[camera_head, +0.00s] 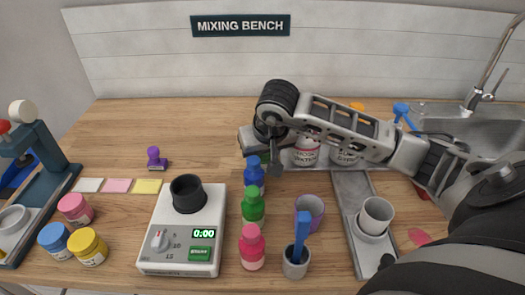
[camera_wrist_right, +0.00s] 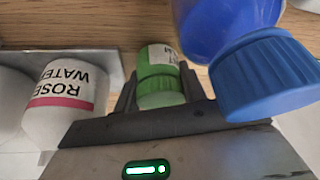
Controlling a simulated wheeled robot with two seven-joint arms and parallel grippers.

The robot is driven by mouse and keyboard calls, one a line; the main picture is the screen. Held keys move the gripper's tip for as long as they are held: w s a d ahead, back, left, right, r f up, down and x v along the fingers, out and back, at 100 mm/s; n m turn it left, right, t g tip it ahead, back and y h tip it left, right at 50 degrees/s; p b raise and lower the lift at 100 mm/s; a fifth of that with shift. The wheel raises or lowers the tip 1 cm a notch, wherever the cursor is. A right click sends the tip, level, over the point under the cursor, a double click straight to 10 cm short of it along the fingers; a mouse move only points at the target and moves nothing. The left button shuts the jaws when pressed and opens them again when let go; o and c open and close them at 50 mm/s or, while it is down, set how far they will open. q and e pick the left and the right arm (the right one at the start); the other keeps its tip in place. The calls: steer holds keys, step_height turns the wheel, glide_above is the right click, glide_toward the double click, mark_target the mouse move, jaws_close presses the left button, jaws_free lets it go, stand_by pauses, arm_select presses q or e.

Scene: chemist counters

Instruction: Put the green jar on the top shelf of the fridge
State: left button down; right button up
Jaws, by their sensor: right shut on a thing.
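The green jar (camera_wrist_right: 157,88) with a white label sits between the fingers of my right gripper (camera_wrist_right: 158,102) in the right wrist view. The gripper is shut on it. In the head view my right gripper (camera_head: 263,145) is over the middle of the bench, just behind the blue bottle, and hides most of the jar. I cannot tell whether the jar touches the bench. The fridge is not in view. My left gripper is not in view.
A blue bottle (camera_head: 254,174), green bottle (camera_head: 253,207) and pink bottle (camera_head: 251,248) stand in a row in front of the gripper. A rose water jar (camera_head: 306,152) stands close on its right.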

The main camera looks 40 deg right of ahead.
steer(key=shift+f+b, duration=0.25)
steer(key=shift+b, duration=0.05)
steer(key=o, duration=1)
steer(key=shift+c, duration=0.2)
steer(key=shift+r, duration=0.15)
